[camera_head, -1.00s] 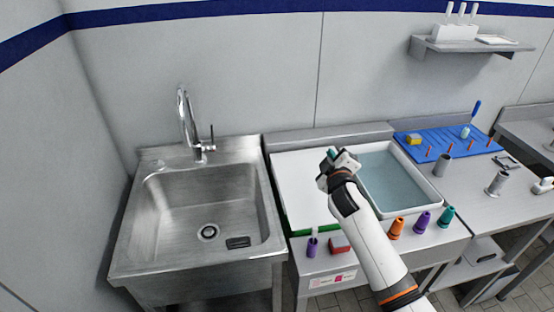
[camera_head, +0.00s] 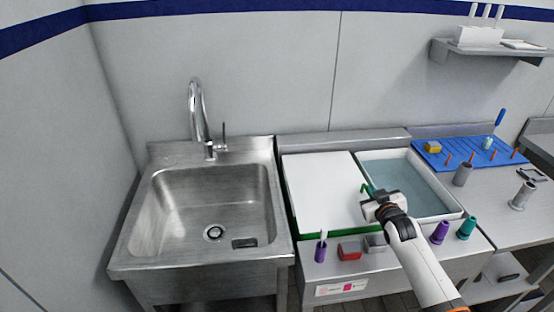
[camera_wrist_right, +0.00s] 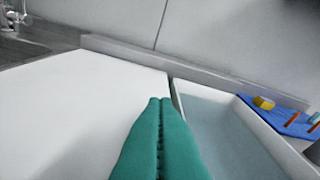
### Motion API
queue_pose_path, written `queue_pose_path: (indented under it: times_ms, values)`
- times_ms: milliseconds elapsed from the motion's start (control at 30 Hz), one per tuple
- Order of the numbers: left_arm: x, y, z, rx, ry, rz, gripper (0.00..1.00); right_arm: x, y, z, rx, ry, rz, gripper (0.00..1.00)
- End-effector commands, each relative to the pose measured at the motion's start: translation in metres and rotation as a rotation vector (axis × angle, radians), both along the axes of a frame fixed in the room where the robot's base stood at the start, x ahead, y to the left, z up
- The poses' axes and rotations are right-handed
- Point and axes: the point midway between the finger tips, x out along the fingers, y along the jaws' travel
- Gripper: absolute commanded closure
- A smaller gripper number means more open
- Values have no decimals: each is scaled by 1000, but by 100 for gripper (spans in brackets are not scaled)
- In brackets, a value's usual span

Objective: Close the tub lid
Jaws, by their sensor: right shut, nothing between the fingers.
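A flat white panel with a green front edge (camera_head: 325,190), seemingly the tub lid, lies level beside the sink. It also shows as a broad white surface in the wrist view (camera_wrist_right: 75,110). An open white basin of water (camera_head: 410,185) stands just right of it. My right gripper (camera_head: 369,190) is shut and empty near the panel's right edge. In the wrist view its teal fingers (camera_wrist_right: 160,105) are together, pointing along the gap between panel and basin. I cannot tell whether they touch the panel. My left gripper is not in view.
A steel sink (camera_head: 210,210) with a tap (camera_head: 197,115) is on the left. Purple (camera_head: 320,250) and teal (camera_head: 466,228) cones, a red block (camera_head: 349,251) and a grey block (camera_head: 375,242) line the front. A blue mat (camera_head: 465,155) lies back right.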

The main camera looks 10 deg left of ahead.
Motion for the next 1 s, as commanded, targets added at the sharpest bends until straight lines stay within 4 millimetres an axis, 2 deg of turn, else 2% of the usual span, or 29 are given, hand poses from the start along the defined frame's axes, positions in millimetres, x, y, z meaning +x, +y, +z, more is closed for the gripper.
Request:
queue_pose_path:
  times_ms: [200,833,1000]
  values:
    - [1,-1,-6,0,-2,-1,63,0,0,-9,-2,0,0,100]
    - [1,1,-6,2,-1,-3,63,-1,-1,-13,-6,9,-1,100]
    - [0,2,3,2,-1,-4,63,-1,0,-2,-4,8,-1,100]
